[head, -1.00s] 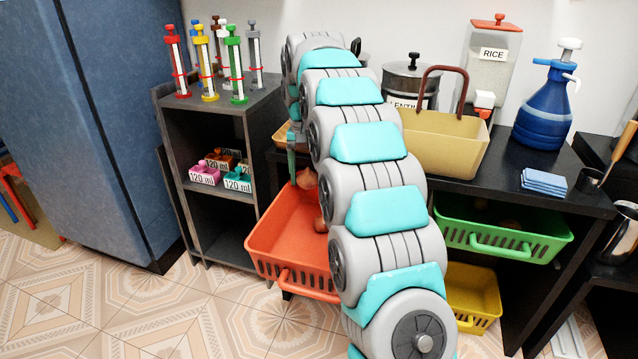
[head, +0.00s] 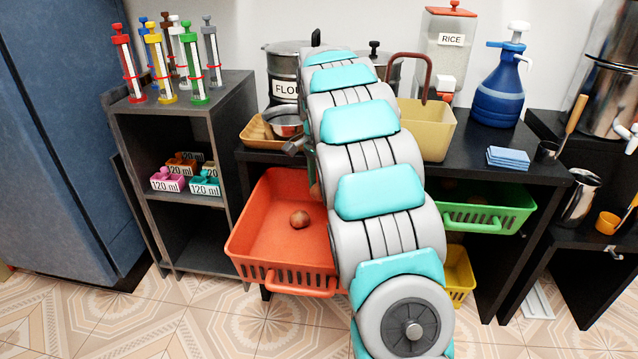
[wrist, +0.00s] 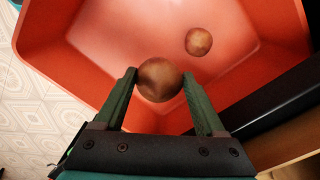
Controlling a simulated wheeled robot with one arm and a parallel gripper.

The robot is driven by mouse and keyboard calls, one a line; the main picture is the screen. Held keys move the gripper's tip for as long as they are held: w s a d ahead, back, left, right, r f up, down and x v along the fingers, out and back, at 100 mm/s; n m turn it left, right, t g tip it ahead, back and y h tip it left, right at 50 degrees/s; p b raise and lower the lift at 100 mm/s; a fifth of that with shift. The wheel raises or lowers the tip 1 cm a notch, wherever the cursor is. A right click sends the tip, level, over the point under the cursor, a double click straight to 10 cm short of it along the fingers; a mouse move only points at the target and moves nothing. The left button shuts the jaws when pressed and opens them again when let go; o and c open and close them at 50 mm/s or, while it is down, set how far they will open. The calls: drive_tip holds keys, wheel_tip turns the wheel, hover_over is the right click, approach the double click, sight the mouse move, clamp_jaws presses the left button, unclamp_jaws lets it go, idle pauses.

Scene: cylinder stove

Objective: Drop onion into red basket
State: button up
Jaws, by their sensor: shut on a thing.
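My gripper (wrist: 158,76) is shut on a brown onion (wrist: 159,79), held between its fingertips above the red basket (wrist: 65,55) in the wrist view. A second brown onion (wrist: 198,41) lies on the basket floor, apart from the held one. In the head view the red basket (head: 262,218) is pulled out below the black counter, and the loose onion (head: 299,219) shows inside it. The held onion (head: 315,191) is mostly hidden behind my arm there, and my gripper is largely hidden too.
A green basket (head: 505,220) and a yellow basket (head: 458,272) are to the right of my arm. The black counter (head: 470,155) carries a tan basket (head: 428,130), a blue bottle (head: 500,92) and pots. A dark shelf (head: 230,125) stands left of the red basket.

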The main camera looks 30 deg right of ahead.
sight(319, 196)
wheel_tip(319, 196, down, 4)
drive_tip(key=shift+f+b, duration=0.2)
drive_tip(key=shift+b, duration=0.55)
drive_tip(key=o, duration=1.4)
drive_tip(key=shift+r, duration=0.1)
drive_tip(key=shift+w+r, duration=0.15)
drive_tip(key=shift+r, duration=0.4)
wheel_tip(319, 196, up, 6)
drive_tip(key=shift+r+b, duration=0.25)
drive_tip(key=shift+b, duration=0.05)
